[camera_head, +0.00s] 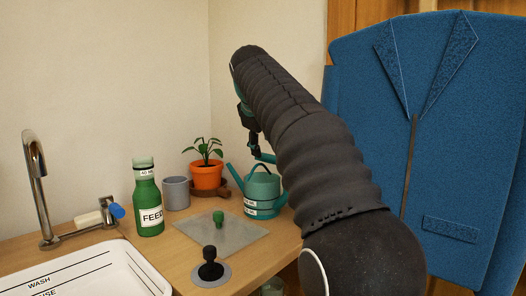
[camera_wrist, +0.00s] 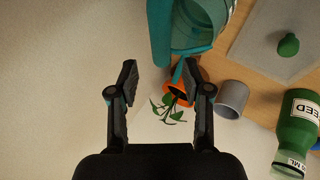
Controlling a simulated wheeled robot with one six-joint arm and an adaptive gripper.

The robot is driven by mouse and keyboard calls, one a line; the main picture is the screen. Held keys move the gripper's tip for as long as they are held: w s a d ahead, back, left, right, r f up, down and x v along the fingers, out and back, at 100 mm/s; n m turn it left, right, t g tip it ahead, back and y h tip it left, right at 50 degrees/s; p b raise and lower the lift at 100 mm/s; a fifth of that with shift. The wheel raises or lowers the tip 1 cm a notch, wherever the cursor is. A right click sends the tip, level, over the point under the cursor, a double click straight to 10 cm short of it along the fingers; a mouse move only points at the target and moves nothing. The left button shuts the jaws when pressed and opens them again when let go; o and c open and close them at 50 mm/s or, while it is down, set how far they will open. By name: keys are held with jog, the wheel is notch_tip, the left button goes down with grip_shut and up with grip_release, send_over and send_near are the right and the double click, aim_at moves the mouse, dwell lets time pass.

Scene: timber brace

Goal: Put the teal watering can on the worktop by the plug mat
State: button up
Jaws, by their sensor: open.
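The teal watering can (camera_head: 262,192) stands upright on the worktop, beyond the clear sheet and partly behind my arm. The wrist view shows its teal body (camera_wrist: 196,30) and a teal bar, probably the handle (camera_wrist: 160,35), at the top. My gripper (camera_head: 254,148) is just above the can in the head view. Its two fingers are spread apart (camera_wrist: 160,75), with the bar ahead of the gap; contact cannot be told. A black plug (camera_head: 210,258) stands on a round grey mat (camera_head: 222,276) at the worktop's front.
A clear sheet (camera_head: 190,228) with a green knob (camera_head: 218,216) lies between plug and can. A green FEED bottle (camera_head: 147,200), grey cup (camera_head: 176,193) and potted plant (camera_head: 207,175) stand left. The sink (camera_head: 150,278) and tap (camera_head: 36,170) are farther left. A blue jacket shape (camera_head: 450,130) stands right.

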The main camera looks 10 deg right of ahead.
jog(key=p+v, duration=0.1)
jog(key=v, duration=0.5)
jog(key=shift+w, duration=0.1)
jog(key=s+d+f+m+g+y, duration=0.1)
jog(key=s+f+m, duration=0.7)
jog(key=s+f, duration=2.5)
jog(key=shift+s+d+f+g+y, duration=0.2)
jog(key=shift+d+f+g+y, duration=0.25)
jog(key=shift+d+y, duration=0.3)
